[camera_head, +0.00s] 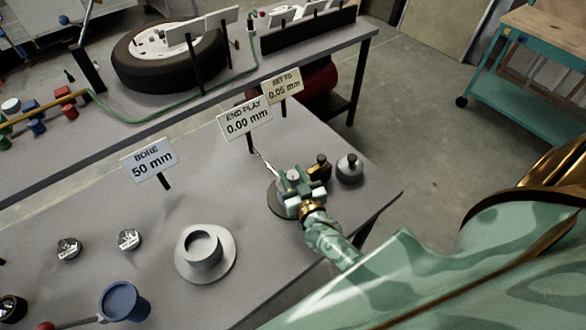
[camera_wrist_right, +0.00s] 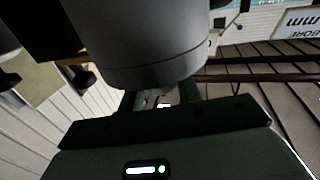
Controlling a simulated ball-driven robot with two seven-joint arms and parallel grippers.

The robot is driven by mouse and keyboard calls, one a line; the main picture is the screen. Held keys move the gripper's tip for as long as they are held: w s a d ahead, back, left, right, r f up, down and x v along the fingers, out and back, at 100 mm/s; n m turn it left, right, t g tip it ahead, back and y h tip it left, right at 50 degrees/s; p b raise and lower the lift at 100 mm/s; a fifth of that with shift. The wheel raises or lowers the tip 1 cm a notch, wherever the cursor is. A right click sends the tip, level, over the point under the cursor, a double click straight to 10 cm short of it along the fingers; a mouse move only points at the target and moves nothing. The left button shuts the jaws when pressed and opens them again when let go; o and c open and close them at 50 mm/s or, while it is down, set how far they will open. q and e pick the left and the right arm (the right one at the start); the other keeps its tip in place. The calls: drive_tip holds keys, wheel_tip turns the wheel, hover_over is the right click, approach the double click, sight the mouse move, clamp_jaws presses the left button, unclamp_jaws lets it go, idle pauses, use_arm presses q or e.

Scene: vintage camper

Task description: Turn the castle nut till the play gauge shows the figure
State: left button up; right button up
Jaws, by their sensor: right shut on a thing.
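My right gripper (camera_head: 293,180) is over a dark round base (camera_head: 277,200) near the table's right end. It is shut on a small pale piece between its fingers, which I take for the castle nut; the fingers mostly hide it. In the right wrist view the fingers (camera_wrist_right: 161,99) are partly covered by a big grey cylinder (camera_wrist_right: 140,45). The play gauge sign (camera_head: 244,119) reads "END PLAY 0.00 mm". Behind it a cream sign (camera_head: 283,86) reads "SET TO 0.05 mm". My left gripper is not in view.
A grey knobbed weight (camera_head: 350,169) and a small black and brass piece (camera_head: 320,167) stand close right of the gripper. A flanged grey hub (camera_head: 206,256), a blue cup (camera_head: 124,302) and the "BORE 50 mm" sign (camera_head: 150,160) are to the left. A wheel (camera_head: 168,55) lies on the rear bench.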

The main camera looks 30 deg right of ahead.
drive_tip(key=shift+m+h, duration=0.4)
drive_tip(key=shift+h, duration=0.2)
drive_tip(key=o, duration=0.9)
drive_tip(key=shift+o, duration=0.2)
drive_tip(key=shift+s, duration=0.1)
